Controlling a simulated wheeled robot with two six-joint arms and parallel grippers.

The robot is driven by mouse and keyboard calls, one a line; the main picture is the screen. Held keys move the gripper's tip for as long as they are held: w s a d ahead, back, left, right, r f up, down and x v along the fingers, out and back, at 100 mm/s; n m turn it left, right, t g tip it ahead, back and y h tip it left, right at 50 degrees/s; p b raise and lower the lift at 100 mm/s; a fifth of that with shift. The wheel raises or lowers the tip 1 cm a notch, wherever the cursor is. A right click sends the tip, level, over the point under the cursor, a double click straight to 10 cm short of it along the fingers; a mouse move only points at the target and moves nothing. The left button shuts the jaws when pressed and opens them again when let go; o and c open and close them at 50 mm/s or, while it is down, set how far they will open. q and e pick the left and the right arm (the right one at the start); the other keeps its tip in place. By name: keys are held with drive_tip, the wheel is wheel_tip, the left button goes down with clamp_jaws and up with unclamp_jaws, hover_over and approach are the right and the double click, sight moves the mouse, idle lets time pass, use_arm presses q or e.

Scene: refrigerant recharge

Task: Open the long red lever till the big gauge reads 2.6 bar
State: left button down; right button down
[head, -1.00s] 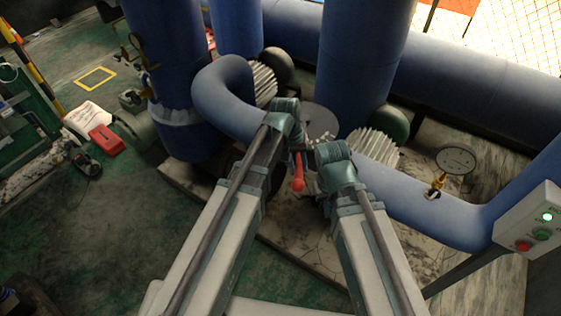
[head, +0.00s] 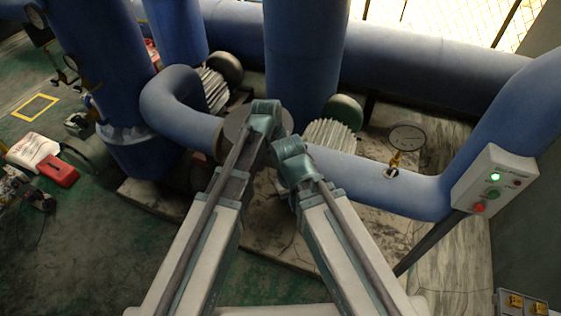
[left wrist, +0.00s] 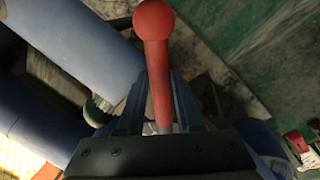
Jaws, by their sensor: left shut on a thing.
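The long red lever (left wrist: 158,75) with its round red knob stands between the fingers of my left gripper (left wrist: 160,92) in the left wrist view. The gripper is shut on the lever's shaft, with the knob beyond the fingertips. In the head view my arms hide the lever and left gripper. The big gauge (head: 407,138), a round dial on a brass stem, stands on the blue pipe right of my arms. Its needle is too small to read. My right arm reaches in beside the left, but its gripper is hidden.
A blue pipe (head: 365,180) runs right of my arms to a control box (head: 495,182) with a lit green lamp. A large blue tank (head: 305,60) stands behind. A red box (head: 60,170) lies on the floor at left, where the green floor has free room.

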use_arm(q)
drive_tip(key=c, duration=0.6)
unclamp_jaws()
drive_tip(key=shift+r, duration=0.1)
drive_tip(key=r+p, duration=0.4)
drive_tip(key=a+r+p, duration=0.1)
drive_tip(key=r+p, duration=0.4)
drive_tip(key=s+a+r+p, duration=0.1)
drive_tip(key=r+p, duration=0.3)
drive_tip(key=shift+a+r, duration=0.15)
drive_tip(key=shift+a, duration=0.1)
drive_tip(key=shift+a, duration=0.1)
drive_tip(key=s+a+m+y, duration=0.1)
drive_tip(key=s+a+m, duration=0.1)
drive_tip(key=s+a, duration=0.5)
drive_tip(key=s+a+m+y, duration=0.1)
drive_tip(key=s+a+m, duration=0.1)
drive_tip(key=a, duration=0.9)
drive_tip(key=s+d+f+m+b, duration=0.1)
drive_tip(key=d+f+b, duration=0.3)
drive_tip(key=f+b, duration=0.1)
drive_tip(key=s+d+f+m+b, duration=0.1)
drive_tip(key=s+d+f+b, duration=0.1)
drive_tip(key=d+f+b, duration=0.2)
drive_tip(key=s+d+f+m+g+y+b, duration=0.1)
drive_tip(key=s+d+f+m+b, duration=0.1)
drive_tip(key=f+b, duration=0.5)
drive_tip(key=shift+s+d+f+b, duration=0.25)
drive_tip(key=shift+d+f+b, duration=0.1)
drive_tip(key=shift+d+f, duration=0.5)
